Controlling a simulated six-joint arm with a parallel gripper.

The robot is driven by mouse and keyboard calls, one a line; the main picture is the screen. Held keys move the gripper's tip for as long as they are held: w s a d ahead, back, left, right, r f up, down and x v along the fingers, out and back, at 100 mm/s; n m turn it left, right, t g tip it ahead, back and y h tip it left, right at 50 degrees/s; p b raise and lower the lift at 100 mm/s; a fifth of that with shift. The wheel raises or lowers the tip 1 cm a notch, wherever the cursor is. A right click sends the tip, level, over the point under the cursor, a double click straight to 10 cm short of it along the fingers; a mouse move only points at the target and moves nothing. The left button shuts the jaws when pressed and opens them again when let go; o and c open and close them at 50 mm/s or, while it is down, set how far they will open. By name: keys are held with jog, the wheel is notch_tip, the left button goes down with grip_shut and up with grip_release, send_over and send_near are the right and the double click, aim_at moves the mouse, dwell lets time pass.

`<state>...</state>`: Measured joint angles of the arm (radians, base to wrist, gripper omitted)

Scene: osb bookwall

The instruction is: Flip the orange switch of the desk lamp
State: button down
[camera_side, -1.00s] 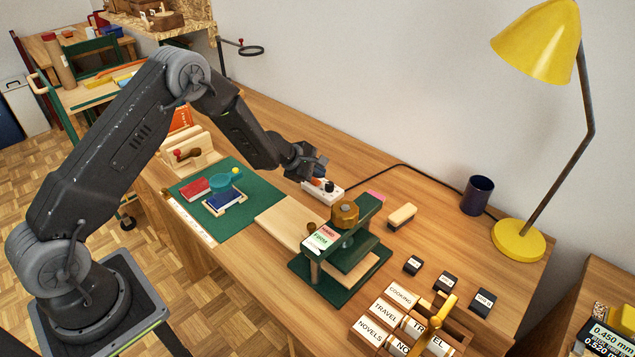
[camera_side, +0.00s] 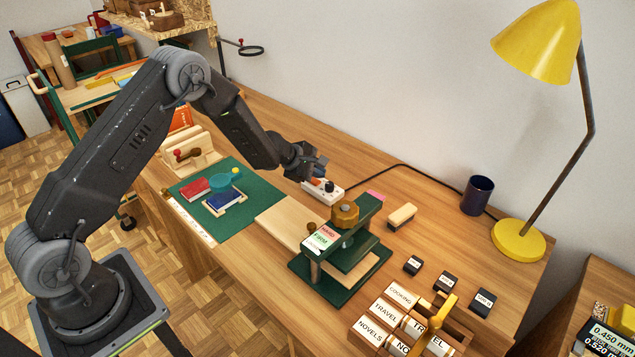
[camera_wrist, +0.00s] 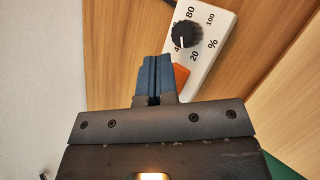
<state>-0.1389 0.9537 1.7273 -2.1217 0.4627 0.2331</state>
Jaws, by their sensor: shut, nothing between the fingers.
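The orange switch (camera_wrist: 181,76) sits on a white control box (camera_wrist: 208,58) with a black dial and a percent scale. In the wrist view, my gripper (camera_wrist: 154,62) is shut and empty, its blue fingertips just left of the switch and overlapping the box's edge. I cannot tell whether they touch the switch. In the side view the box (camera_side: 335,193) lies on the bench with my gripper (camera_side: 318,172) over its left end. The yellow desk lamp (camera_side: 537,45) stands at the far right on a round yellow base (camera_side: 518,241), joined to the box by a black cable.
A green book press (camera_side: 343,245) with an orange knob stands close to the right of the box. A wooden brush (camera_side: 402,215) and a dark blue cup (camera_side: 477,195) are farther right. A green mat (camera_side: 215,197) with books lies to the left. The wall is behind.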

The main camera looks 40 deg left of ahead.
aim_at(318, 184)
jog(key=shift+f, duration=0.15)
dwell(0.5)
jog(key=shift+f, duration=0.3)
jog(key=shift+f, duration=0.25)
dwell(0.6)
jog(key=shift+r, duration=0.15)
jog(key=shift+r, duration=0.6)
jog(key=shift+r, duration=2.5)
